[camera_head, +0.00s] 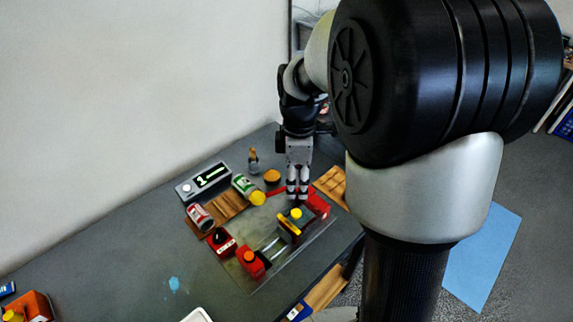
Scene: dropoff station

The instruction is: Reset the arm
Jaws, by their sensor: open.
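My arm reaches from the right foreground over the grey table (130,235). My gripper (297,192) points down above the far right part of the group of objects on the table. Its fingers are open, with nothing visible between them. A red part (318,204) lies just right of and below the fingertips. A dark block with yellow edges (290,226) and a yellow knob on top stands just below the fingers in the picture. I cannot tell whether the fingertips touch either thing.
A grey device with a lit display (209,180) stands at the back. Red blocks (250,264) stand at the front. An orange object (36,306) is far left. The table's left middle is mostly clear.

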